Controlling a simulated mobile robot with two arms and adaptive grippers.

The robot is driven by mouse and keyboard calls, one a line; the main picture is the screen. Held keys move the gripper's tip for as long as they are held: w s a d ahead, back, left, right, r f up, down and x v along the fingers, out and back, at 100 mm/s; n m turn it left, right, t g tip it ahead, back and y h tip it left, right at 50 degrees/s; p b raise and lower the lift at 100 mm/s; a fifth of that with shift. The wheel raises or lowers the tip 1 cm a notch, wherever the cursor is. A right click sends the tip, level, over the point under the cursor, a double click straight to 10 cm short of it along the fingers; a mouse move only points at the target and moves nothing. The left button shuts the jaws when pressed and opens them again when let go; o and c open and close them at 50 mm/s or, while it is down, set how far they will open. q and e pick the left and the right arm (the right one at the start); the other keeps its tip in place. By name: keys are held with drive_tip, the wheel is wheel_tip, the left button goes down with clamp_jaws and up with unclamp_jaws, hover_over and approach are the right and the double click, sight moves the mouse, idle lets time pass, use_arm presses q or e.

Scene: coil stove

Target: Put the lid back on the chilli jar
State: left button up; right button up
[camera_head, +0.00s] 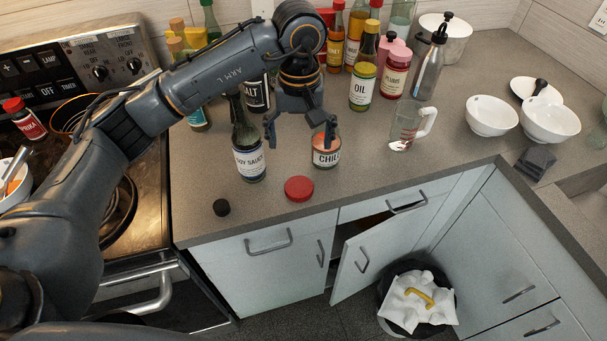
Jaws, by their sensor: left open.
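The chilli jar (326,155) stands upright on the counter near its front edge, with a white label and orange-red contents. A round red lid (299,188) lies flat on the counter just in front and to the left of the jar. My left gripper (300,138) is open, fingers pointing down, above and behind the lid. Its right finger overlaps the jar's top in the picture, so the rim is partly hidden. I cannot tell whether that finger touches the jar. Nothing shows between the fingers. My right gripper is not in view.
A soy sauce bottle (248,150) stands close left of the gripper, with a black cap (221,207) before it. Several bottles, including oil (362,85), stand behind. A cupboard door (375,255) below hangs open.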

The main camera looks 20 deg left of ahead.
use_arm(q)
drive_tip(key=p, duration=0.2)
hover_over(300, 188)
wheel_tip(300, 188, down, 7)
drive_tip(key=shift+f, duration=0.7)
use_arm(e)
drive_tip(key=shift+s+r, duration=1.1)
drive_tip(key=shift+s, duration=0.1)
